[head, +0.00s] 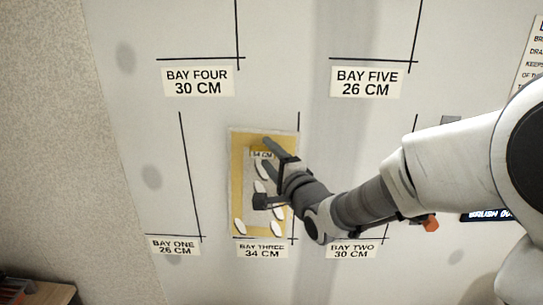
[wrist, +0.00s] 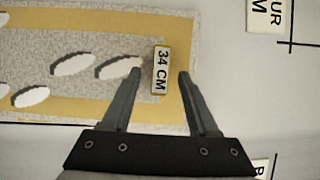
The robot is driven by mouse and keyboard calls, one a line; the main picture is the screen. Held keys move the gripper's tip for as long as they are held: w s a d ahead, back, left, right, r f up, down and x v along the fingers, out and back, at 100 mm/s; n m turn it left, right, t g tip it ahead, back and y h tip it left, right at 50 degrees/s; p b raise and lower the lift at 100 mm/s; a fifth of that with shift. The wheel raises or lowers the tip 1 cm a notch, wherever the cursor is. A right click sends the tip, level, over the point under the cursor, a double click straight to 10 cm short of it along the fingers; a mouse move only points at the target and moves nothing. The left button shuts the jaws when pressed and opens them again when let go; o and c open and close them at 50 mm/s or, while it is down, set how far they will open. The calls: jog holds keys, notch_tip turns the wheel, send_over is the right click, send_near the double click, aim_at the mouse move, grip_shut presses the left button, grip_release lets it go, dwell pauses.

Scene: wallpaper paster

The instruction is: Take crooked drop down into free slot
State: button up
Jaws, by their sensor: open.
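The drop (head: 239,180) is a grey speckled sheet with a yellow border and white ovals. It hangs on the wall in bay three, above the BAY THREE 34 CM label (head: 262,250). A small block marked 34 CM (wrist: 161,70) sits near its top edge. My gripper (wrist: 160,73) is open, with one finger on each side of this block; I cannot tell whether they touch it. In the head view my gripper (head: 265,152) is over the upper part of the drop and hides part of it. The drop (wrist: 40,110) fills the left of the wrist view.
Bay one (head: 173,246), bay two (head: 352,251), bay four (head: 198,82) and bay five (head: 367,82) show bare wall with black guide lines. A dark sign (head: 485,216) is at right, partly behind my arm. A brown surface (head: 35,291) is at lower left.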

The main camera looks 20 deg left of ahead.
jog(key=shift+c, duration=0.2)
grip_shut()
jog(key=shift+s, duration=0.1)
jog(key=shift+s+d+b, duration=0.1)
jog(key=shift+s+d, duration=0.1)
jog(key=shift+s, duration=0.55)
jog(key=shift+s+d+b, duration=0.1)
jog(key=shift+s+d, duration=0.05)
jog(key=shift+s, duration=0.65)
jog(key=shift+s+d+b, duration=0.1)
jog(key=shift+s+d, duration=0.1)
jog(key=shift+s, duration=0.7)
jog(key=s+d, duration=0.1)
jog(key=s, duration=0.5)
jog(key=shift+s+d, duration=0.3)
jog(key=shift+d, duration=0.05)
